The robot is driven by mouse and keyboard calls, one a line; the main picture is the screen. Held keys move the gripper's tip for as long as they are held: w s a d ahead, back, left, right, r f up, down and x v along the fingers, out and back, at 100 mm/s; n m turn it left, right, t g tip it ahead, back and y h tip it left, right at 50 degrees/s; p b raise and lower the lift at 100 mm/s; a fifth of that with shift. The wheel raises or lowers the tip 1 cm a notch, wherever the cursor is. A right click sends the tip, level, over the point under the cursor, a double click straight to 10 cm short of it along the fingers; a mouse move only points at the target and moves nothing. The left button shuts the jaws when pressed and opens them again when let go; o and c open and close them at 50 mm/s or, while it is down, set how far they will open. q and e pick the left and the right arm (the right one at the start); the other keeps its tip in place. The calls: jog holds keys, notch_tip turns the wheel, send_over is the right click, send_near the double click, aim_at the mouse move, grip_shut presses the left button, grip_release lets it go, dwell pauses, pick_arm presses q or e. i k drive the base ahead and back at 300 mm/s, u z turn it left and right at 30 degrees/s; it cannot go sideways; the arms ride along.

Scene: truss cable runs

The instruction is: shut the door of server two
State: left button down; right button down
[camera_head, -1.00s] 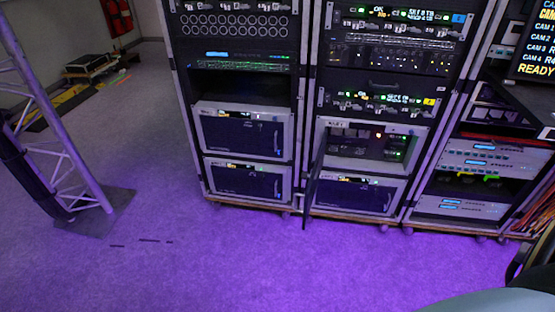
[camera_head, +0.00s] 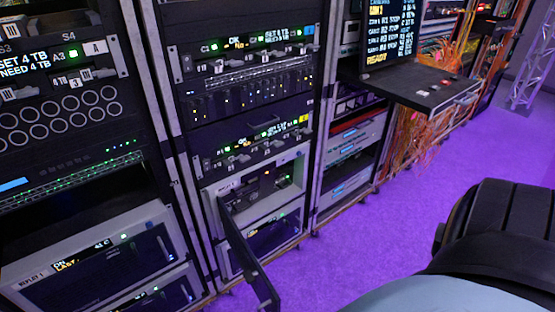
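A pale-framed server (camera_head: 292,165) in the middle rack has its door (camera_head: 244,250) standing open. The door is dark, is hinged at the left side of the opening and sticks out toward me, seen nearly edge-on. The server's inside shows, with small lit lamps. Its label is too small to read surely, so I cannot tell its number. A similar unit with its door shut sits below it, partly hidden by the open door. Neither of my grippers is in view.
The left rack holds a shut pale-framed unit (camera_head: 95,262). A pull-out shelf (camera_head: 425,92) juts from the right rack below a screen (camera_head: 390,30). Orange cables (camera_head: 415,140) hang beyond. The purple-lit floor (camera_head: 350,245) is clear before the racks.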

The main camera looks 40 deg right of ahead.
aim_at(269, 300)
jog(key=z, duration=0.65)
jog(key=i, duration=0.5)
jog(key=z, duration=0.6)
